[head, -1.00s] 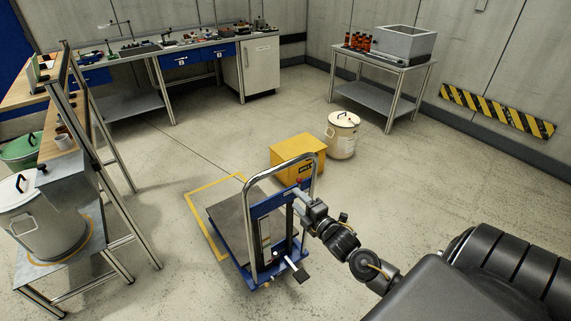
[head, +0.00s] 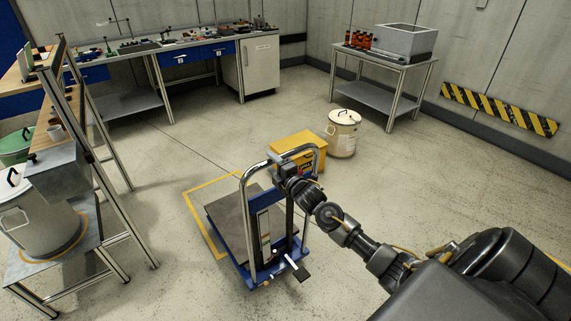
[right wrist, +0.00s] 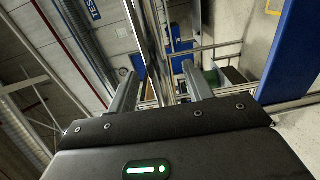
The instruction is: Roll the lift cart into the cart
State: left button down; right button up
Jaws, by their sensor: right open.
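The lift cart (head: 262,278) stands on the floor at the middle, with a blue frame, a chrome hoop handle (head: 246,205) and a dark grey platform (head: 230,212). My right gripper (head: 278,164) is at the top bar of the handle in the head view. In the right wrist view its two fingers (right wrist: 160,75) are apart, with chrome bars showing between and beyond them. I cannot tell whether they touch the bar. My right forearm hides part of the handle's right side. My left gripper is not in view. No thing is clearly a second cart.
A yellow floor outline (head: 197,222) borders the platform's left side. A yellow box (head: 300,147) and a lidded white drum (head: 342,135) stand behind the lift cart. A metal stand (head: 90,258) with a pale drum (head: 40,222) is at the left. Floor between is clear.

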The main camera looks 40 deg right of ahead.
jog(key=shift+w, duration=1)
grip_shut()
dwell(0.8)
